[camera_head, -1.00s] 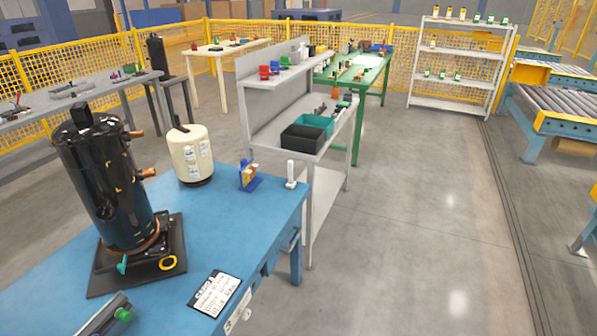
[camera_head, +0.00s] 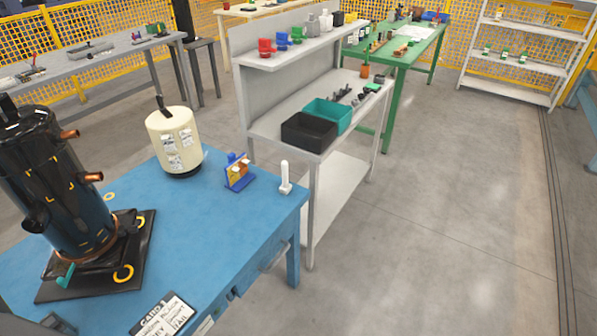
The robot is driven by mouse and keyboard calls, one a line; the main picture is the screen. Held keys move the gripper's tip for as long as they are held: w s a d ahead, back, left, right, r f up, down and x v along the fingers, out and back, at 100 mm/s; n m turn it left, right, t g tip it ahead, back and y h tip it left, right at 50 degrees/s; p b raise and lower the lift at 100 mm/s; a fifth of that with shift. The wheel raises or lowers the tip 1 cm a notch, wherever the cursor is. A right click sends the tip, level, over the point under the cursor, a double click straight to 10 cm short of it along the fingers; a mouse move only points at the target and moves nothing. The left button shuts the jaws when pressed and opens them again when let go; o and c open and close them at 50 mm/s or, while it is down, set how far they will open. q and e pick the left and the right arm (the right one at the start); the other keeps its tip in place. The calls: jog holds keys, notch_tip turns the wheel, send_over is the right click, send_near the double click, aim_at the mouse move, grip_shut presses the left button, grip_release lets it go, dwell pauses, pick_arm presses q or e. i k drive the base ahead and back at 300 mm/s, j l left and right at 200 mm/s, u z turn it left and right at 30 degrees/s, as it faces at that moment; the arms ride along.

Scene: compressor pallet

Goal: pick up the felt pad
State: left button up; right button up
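I cannot pick out a felt pad with certainty in this view. A black compressor (camera_head: 62,190) with copper stubs stands upright at the left on a flat dark plate (camera_head: 65,291), which lies on the blue table (camera_head: 215,225). Whether this plate is felt cannot be told. Neither of my grippers can be made out. A grey item is cut off at the bottom left corner, and I cannot tell what it is.
On the blue table stand a cream tank (camera_head: 174,142), a blue-and-yellow holder (camera_head: 238,172), a white upright piece (camera_head: 285,178) and a lettered card (camera_head: 163,316). A grey shelf bench behind holds a black bin (camera_head: 309,131) and a teal bin (camera_head: 333,113). Floor at right is clear.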

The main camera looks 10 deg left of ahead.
aim_at(286, 188)
jog(key=i+l, duration=0.8)
jog(key=i, duration=0.15)
jog(key=j+u, duration=0.05)
